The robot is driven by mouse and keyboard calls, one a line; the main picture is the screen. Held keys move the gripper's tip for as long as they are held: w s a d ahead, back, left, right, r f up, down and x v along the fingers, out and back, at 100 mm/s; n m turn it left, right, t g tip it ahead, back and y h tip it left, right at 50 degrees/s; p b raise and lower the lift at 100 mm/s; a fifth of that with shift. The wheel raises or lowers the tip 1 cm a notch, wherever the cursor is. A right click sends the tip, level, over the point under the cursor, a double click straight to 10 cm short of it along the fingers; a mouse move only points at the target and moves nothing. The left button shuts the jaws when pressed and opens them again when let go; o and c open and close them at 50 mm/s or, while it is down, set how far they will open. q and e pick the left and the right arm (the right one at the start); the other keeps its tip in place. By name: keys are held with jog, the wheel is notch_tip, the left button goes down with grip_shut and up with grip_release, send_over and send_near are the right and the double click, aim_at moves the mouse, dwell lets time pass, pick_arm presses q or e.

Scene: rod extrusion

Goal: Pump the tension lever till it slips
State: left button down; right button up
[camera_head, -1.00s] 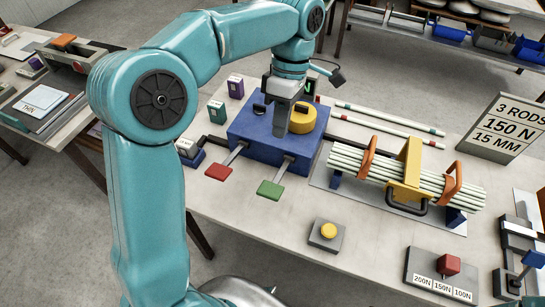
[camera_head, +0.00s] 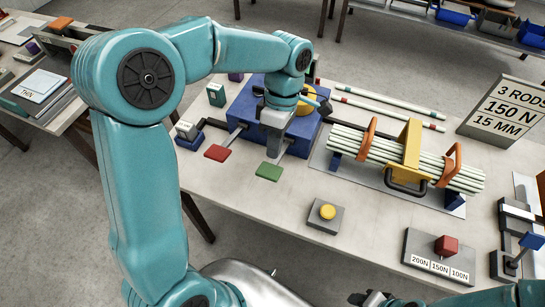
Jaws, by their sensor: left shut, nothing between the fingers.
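A blue box (camera_head: 240,112) stands on the table with a red paddle (camera_head: 217,153) and a green paddle (camera_head: 269,172) sticking out of its front on grey arms. I cannot tell from the picture which of these is the tension lever. My left gripper (camera_head: 273,154) is shut and empty, pointing down at the front of the box, just above and behind the green paddle. I cannot tell whether it touches the green paddle's arm. My left wrist hides part of the box and most of its yellow round top part (camera_head: 305,104). My right gripper is not clearly visible.
A bundle of pale rods (camera_head: 345,141) with orange straps and a yellow clamp (camera_head: 410,145) lies right of the box. A yellow button (camera_head: 327,212), a red selector knob (camera_head: 446,246) marked 200N, 150N, 100N, and a sign (camera_head: 503,112) reading 150 N stand nearby.

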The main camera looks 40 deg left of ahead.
aim_at(271, 168)
pick_arm(q)
jog(key=x, duration=0.2)
jog(key=shift+s+d+f, duration=0.1)
jog(key=shift+s+f, duration=0.15)
jog(key=shift+f, duration=0.6)
jog(key=shift+s, duration=0.1)
